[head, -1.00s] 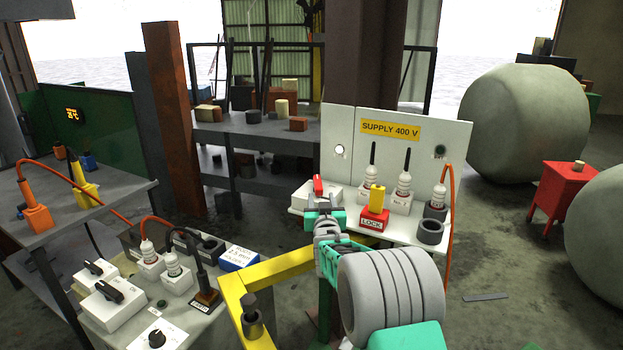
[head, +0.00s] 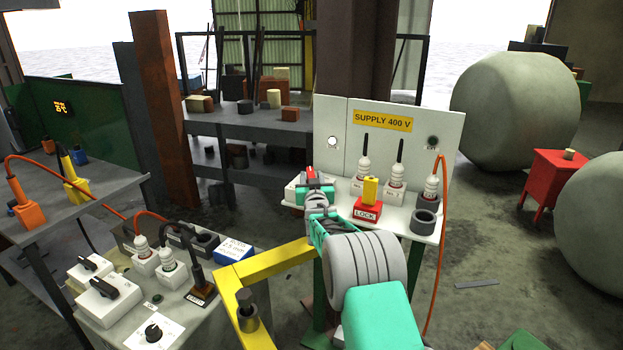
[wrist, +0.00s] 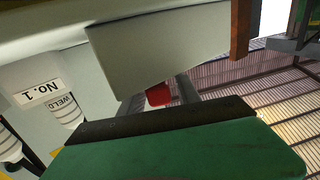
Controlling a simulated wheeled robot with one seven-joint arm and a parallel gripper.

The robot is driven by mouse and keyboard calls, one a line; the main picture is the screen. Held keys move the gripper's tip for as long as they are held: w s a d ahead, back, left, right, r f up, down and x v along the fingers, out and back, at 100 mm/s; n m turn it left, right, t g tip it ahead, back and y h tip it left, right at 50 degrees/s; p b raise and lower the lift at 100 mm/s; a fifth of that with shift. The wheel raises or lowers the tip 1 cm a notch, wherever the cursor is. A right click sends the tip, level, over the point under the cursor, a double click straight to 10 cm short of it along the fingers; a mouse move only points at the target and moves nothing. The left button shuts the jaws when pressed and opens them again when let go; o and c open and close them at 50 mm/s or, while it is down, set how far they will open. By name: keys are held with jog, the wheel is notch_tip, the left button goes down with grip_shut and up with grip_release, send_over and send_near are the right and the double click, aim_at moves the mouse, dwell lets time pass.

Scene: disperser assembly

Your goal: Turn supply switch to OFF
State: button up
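The supply switch is a red handle (head: 308,170) on a white box (head: 291,188) at the left end of the SUPPLY 400 V panel's shelf. My gripper (head: 314,178) is right at the switch and hides part of it and its box. In the wrist view the red handle (wrist: 158,95) shows between two grey fingers (wrist: 156,97), under the white box (wrist: 150,45). The fingers stand apart, with a gap visible beside the handle. The ON/OFF marking cannot be read.
A yellow block on a red LOCK box (head: 367,210) stands just right of my gripper, before white plugs (head: 395,178). A grey cup (head: 424,222) is at the shelf's right end. A yellow rail (head: 275,264) runs below left of my arm. A left-hand bench (head: 185,318) holds switches.

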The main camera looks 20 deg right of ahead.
grip_shut()
jog(key=shift+d+f+b, duration=0.1)
jog(key=shift+f+b, duration=0.05)
jog(key=shift+b, duration=0.2)
jog(key=shift+d+f+n+y+b, duration=0.15)
jog(key=shift+n+y+b, duration=0.35)
jog(key=shift+y+b, duration=0.25)
jog(key=n+y+b, duration=0.2)
jog(key=y+b, duration=0.1)
jog(key=shift+d+f+t+b, duration=0.15)
jog(key=shift+t+b, duration=0.15)
jog(key=n+y+b, duration=0.2)
jog(key=y, duration=0.1)
jog(key=shift+d+r+y+b, duration=0.1)
jog(key=shift+r+y+b, duration=0.1)
jog(key=shift+y+b, duration=0.1)
jog(key=shift+r+n+y, duration=0.15)
jog(key=shift+n+y, duration=0.35)
jog(key=shift+y, duration=0.05)
